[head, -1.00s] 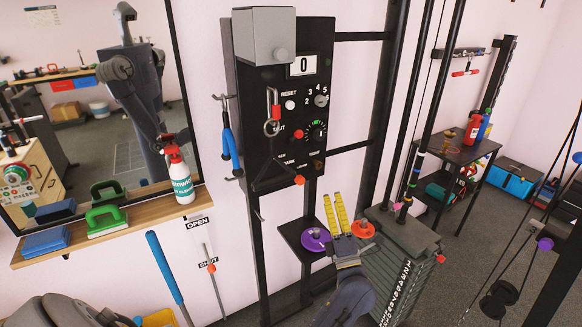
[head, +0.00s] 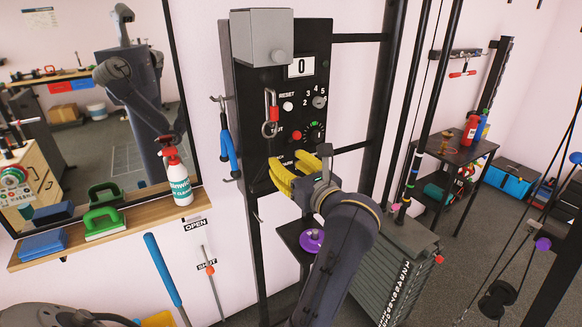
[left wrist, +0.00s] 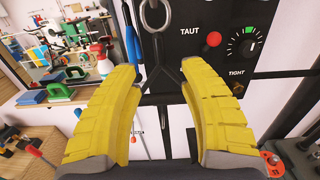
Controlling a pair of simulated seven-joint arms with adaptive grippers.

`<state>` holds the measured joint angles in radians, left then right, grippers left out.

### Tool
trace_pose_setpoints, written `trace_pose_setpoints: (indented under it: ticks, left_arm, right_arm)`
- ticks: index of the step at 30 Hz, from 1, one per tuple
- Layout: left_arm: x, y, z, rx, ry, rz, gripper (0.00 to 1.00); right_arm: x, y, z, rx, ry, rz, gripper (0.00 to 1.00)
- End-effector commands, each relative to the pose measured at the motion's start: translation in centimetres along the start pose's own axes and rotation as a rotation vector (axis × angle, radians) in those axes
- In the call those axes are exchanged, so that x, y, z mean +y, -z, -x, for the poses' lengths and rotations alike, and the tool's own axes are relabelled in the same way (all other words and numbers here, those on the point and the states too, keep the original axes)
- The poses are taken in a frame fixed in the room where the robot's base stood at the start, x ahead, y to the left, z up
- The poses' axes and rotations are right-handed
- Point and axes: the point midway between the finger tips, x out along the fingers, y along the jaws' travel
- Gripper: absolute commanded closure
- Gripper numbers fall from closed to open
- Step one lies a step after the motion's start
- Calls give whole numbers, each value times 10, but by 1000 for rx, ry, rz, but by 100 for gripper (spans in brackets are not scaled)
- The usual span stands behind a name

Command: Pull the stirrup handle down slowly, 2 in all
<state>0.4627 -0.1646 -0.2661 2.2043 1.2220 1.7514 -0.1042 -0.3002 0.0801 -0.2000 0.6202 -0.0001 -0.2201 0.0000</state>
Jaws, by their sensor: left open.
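The stirrup handle (left wrist: 160,99) hangs in front of the black panel from a metal ring (left wrist: 155,14). Its two dark sides spread downward to a dark crossbar, which shows between my fingers in the left wrist view. My left gripper (head: 286,164) is open, its yellow fingers at the lower part of the panel; in the left wrist view its fingertips (left wrist: 160,82) stand either side of the handle, apart from each other. I cannot tell whether they touch it. In the head view the fingers and wrist hide most of the handle. The counter (head: 302,67) reads 0. My right gripper is out of view.
A grey box (head: 262,37) tops the panel, with a red button (left wrist: 214,39) and a dial (left wrist: 247,45) below. A blue-handled tool (head: 228,150) hangs left. A purple disc (head: 311,240) lies beneath my arm. A shelf holds a spray bottle (head: 178,180).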

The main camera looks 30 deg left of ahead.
Motion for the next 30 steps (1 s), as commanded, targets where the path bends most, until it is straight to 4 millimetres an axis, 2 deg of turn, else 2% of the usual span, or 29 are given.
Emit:
trace_pose_setpoints:
  ticks: [21, 30]
  left_arm:
    - [1, -1, -61, -3, -3, -2, 57]
    - [0, 0, -81, -2, -2, -2, 57]
  right_arm:
    - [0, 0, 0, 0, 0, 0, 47]
    - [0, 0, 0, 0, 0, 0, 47]
